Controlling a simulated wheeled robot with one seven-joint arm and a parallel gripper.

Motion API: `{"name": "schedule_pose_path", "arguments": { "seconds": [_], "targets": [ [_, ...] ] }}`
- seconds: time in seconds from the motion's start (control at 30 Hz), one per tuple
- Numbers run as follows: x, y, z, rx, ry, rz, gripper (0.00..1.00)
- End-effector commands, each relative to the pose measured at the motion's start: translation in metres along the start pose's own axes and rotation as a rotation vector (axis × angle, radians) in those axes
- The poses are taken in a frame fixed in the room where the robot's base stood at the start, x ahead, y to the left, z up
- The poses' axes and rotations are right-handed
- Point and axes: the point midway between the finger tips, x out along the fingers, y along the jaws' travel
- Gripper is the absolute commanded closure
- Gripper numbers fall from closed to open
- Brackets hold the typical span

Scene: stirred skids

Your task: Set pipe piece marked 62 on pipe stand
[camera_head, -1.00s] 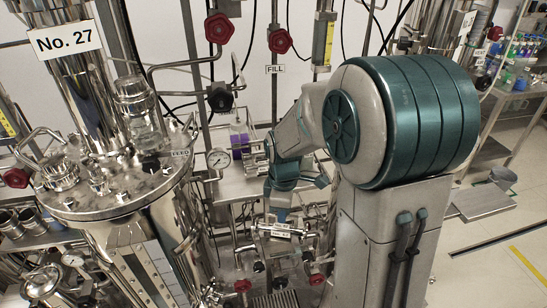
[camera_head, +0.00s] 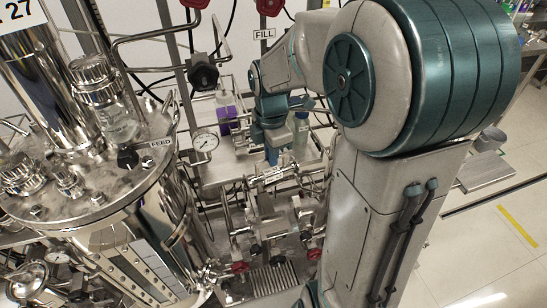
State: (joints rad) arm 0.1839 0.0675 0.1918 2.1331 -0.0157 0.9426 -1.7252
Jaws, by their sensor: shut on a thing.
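My gripper (camera_head: 272,158) is in the middle of the head view, pointing down beyond my arm. It is shut on a shiny metal pipe piece with a white label (camera_head: 271,177); the label is too small to read. The piece hangs just below the fingers, roughly level, above the skid's pipework. The fingertips are small and partly hidden by the wrist. I cannot pick out the pipe stand with certainty among the metal pipes and fittings.
A steel vessel (camera_head: 110,215) with a crowded lid stands at left. Pipework with red-knobbed valves (camera_head: 240,267) lies below. Open floor (camera_head: 490,240) is at right.

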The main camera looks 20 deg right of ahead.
Motion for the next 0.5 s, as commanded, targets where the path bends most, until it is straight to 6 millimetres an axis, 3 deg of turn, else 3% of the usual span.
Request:
{"name": "schedule_pose_path", "arguments": {
  "seconds": [0.5],
  "targets": [
    [-0.001, 0.042, 0.005, -0.004, 0.0, 0.001, 1.0]
  ]
}}
